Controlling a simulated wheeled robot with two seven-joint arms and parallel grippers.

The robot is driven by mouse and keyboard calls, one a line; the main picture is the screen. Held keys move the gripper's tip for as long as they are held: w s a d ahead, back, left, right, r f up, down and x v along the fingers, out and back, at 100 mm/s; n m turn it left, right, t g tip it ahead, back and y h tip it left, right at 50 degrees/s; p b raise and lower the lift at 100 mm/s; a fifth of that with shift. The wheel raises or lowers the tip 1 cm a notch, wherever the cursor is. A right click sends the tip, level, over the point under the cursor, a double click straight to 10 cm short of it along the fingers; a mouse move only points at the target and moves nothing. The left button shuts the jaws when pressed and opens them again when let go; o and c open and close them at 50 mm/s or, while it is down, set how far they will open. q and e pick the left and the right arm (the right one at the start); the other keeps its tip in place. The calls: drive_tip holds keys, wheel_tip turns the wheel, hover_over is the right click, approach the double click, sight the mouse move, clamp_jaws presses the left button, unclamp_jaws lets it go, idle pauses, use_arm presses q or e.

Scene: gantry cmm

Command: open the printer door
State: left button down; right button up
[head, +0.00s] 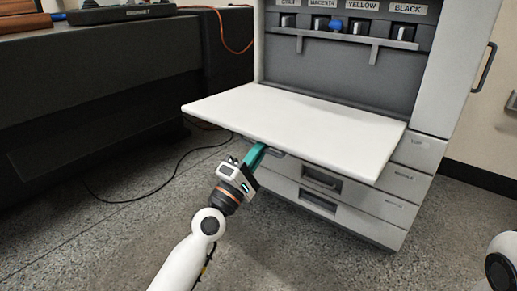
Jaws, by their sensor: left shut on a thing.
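The printer door (300,122) is a white panel folded down to about level, hinged along the printer's front. Behind it the inside of the printer (335,75) is exposed. My left gripper (257,154) has teal fingers and is at the door's front edge, left of its middle. It is shut on the door there. The fingertips are partly hidden under the edge, so the exact hold is not clear. My right gripper is out of view; only a white part of my right arm shows at the lower right.
Inside are ink slots labelled magenta, yellow and black, a blue knob (336,25) and a grey rail. Drawers (320,180) sit below the door. A dark bench (100,85) stands at left. A black cable (150,190) lies on the speckled floor.

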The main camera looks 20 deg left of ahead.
use_arm(q)
drive_tip(key=shift+w+d+f, duration=0.1)
drive_tip(key=shift+d+f, duration=0.05)
drive_tip(key=shift+f, duration=0.35)
drive_tip(key=c, duration=1.9)
unclamp_jaws()
drive_tip(key=o, duration=0.4)
drive_tip(key=shift+w+d+f, duration=0.1)
drive_tip(key=shift+w+d, duration=0.05)
drive_tip(key=b+v, duration=0.1)
drive_tip(key=v, duration=1.1)
